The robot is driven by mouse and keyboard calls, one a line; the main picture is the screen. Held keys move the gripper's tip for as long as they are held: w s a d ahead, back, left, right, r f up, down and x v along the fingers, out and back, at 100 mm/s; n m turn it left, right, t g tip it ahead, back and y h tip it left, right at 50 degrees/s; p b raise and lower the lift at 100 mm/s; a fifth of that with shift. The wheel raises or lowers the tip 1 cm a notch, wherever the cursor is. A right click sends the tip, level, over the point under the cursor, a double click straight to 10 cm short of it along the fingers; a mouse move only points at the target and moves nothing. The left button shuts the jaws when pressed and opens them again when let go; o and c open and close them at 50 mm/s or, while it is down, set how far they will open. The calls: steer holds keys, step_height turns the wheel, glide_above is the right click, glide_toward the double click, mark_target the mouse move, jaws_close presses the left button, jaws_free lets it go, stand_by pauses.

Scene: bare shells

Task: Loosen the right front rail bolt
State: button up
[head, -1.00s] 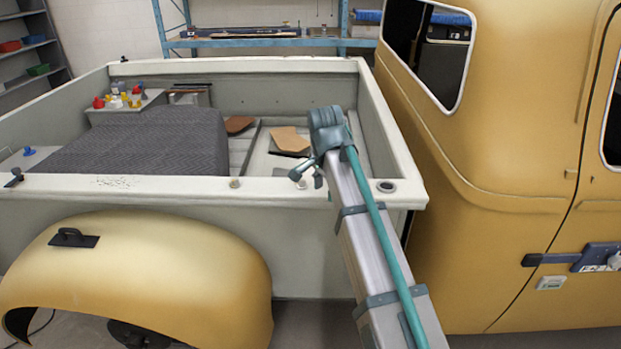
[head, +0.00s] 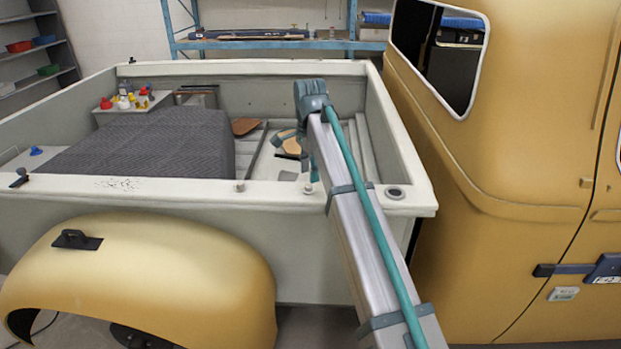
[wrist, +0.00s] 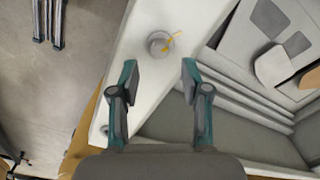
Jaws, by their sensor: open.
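In the head view a small bolt (head: 308,188) shows on the near rail, just left of my arm, toward the cab end. My gripper (wrist: 160,73) is open and empty. In the wrist view its two teal fingers are spread, and the bolt lies beyond their tips, between their lines. In the head view my gripper (head: 299,158) is over the near rail and the bed's edge, close to the bolt; its height above the rail is hard to judge.
Another bolt (head: 240,186) sits farther left on the same rail. A round rimmed hole (head: 395,192) is at the rail's cab-end corner. The yellow cab (head: 510,150) stands to the right. A grey quilted cover (head: 150,145) and small coloured bottles (head: 130,98) are in the bed.

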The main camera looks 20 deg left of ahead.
mark_target(310, 185)
steer(key=shift+f+p, duration=0.5)
steer(key=shift+f, duration=1.6)
jaws_close()
